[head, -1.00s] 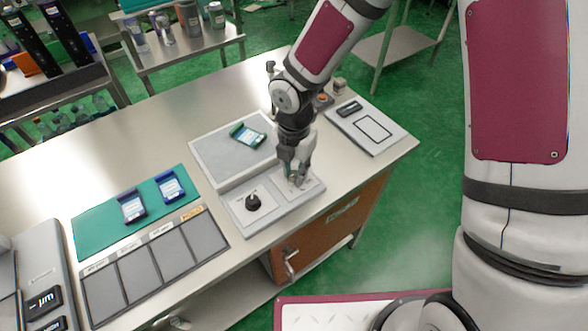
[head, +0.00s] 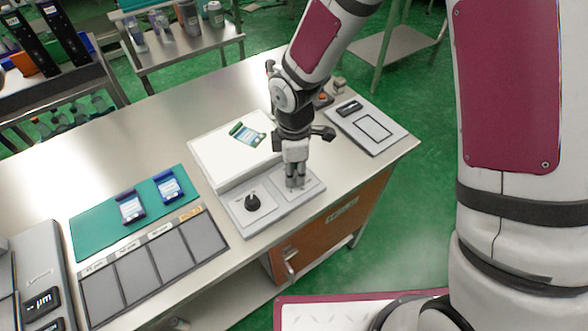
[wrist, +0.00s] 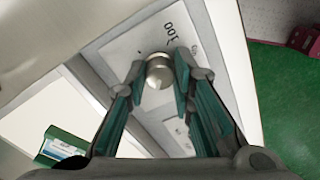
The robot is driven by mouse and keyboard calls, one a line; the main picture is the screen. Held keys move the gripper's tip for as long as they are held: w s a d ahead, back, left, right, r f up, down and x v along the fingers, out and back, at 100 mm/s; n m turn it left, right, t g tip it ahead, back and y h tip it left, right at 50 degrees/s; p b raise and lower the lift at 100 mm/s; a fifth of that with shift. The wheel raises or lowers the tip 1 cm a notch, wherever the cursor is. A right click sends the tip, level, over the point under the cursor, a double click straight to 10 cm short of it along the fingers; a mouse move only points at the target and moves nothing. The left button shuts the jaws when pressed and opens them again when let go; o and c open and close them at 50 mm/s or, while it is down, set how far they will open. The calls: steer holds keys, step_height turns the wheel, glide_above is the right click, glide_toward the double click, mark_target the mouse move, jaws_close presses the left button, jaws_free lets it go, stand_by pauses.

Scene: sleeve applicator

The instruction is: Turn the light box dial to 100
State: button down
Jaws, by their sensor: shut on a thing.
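The light box has a raised white panel (head: 232,158), now bright, and a light grey control strip (head: 272,221) along its front. A silver round dial (wrist: 158,72) on the strip has a printed "100" beside it. My gripper (wrist: 160,75) is shut on this dial, one finger on each side. In the head view my gripper (head: 296,182) points down over the right half of the strip and hides the dial. A black knob (head: 252,203) stands on the left half, apart from my gripper. The dial's exact setting cannot be read.
A green-framed piece (head: 247,134) lies on the lit panel. Two blue-framed pieces (head: 131,208) lie on a green mat (head: 97,225). A grey sectioned tray (head: 121,290) is at the front left. A plate with a black display (head: 367,130) is at the right.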

steer(key=m, duration=0.5)
steer(key=shift+m, duration=0.3)
steer(key=m, duration=0.4)
steer(key=m+p, duration=0.1)
steer(key=m, duration=0.4)
steer(key=m+p, duration=0.2)
steer(key=m, duration=0.2)
steer(key=shift+s+m, duration=0.1)
steer(key=shift+m, duration=0.2)
steer(key=m+p, duration=0.1)
steer(key=m, duration=0.3)
steer(key=shift+a+p, duration=0.1)
steer(key=shift+p, duration=0.25)
steer(key=m+p, duration=0.1)
steer(key=m, duration=0.4)
steer(key=shift+p, duration=0.3)
steer(key=m+p, duration=0.1)
steer(key=m, duration=0.3)
steer(key=shift+m+p, duration=0.4)
steer(key=shift+m, duration=1.7)
